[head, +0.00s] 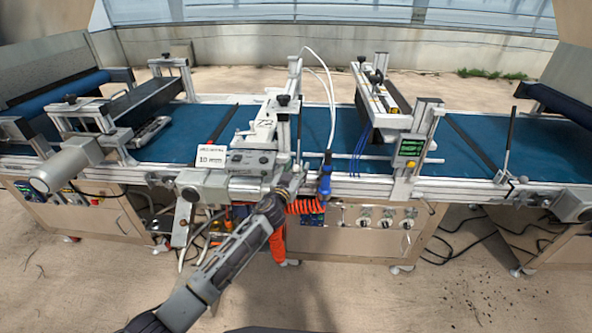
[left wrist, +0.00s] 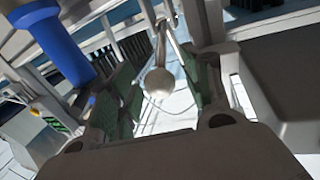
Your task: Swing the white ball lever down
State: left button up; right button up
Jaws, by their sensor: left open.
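The white ball lever shows in the left wrist view as a pale round ball (left wrist: 158,82) on a thin rod that runs up from it. My left gripper (left wrist: 160,98) is open, with its dark green-padded fingers on either side of the ball. I cannot tell whether either finger touches the ball. In the head view my left gripper (head: 284,188) is at the front of the seeder, beside the grey control box (head: 252,161). The ball is not clearly visible there, perhaps hidden by the gripper. My right gripper is not in view.
A blue-handled tool (head: 325,181) hangs on a white hose just right of my left gripper. It also shows close by in the left wrist view (left wrist: 52,38). An orange coiled hose (head: 305,207) hangs below. The blue conveyor belt (head: 335,130) runs behind.

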pick_arm(q)
grip_shut()
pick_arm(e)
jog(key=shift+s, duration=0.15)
